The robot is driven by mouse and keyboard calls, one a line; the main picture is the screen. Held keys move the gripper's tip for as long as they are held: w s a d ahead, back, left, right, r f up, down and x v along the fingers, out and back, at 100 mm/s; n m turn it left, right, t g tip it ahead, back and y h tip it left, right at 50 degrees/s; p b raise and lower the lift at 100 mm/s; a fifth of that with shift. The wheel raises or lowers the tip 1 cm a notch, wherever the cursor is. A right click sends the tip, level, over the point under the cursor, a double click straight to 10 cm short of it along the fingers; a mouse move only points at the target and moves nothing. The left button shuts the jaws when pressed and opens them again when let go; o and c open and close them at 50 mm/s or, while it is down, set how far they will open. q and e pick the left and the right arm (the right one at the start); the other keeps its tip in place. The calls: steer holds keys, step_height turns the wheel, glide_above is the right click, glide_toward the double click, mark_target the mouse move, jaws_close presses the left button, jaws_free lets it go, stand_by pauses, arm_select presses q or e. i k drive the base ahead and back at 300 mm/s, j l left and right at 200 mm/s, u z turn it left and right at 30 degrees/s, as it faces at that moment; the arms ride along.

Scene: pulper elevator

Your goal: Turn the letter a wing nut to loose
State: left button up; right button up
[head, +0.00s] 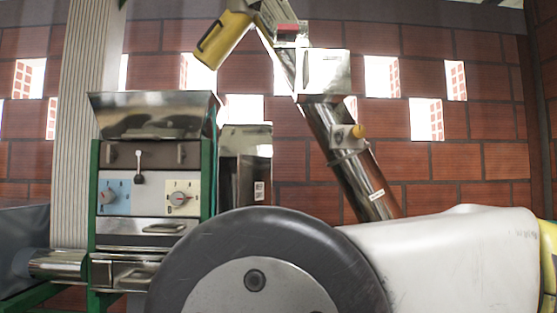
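The pulper machine (150,232) stands upright at the left, with a green frame and a steel hopper (155,118) on top. Its front has a blue plate with a knob (109,194) and a pale plate with a dial and pointer (180,198). I cannot read a letter "a" anywhere. Neither of my grippers is in view.
A steel box (246,165) stands beside the pulper. A large white and dark rounded part, perhaps my arm, blocks the lower middle and right.

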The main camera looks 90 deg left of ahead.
mark_target(110, 154)
steer(key=u, duration=4.2)
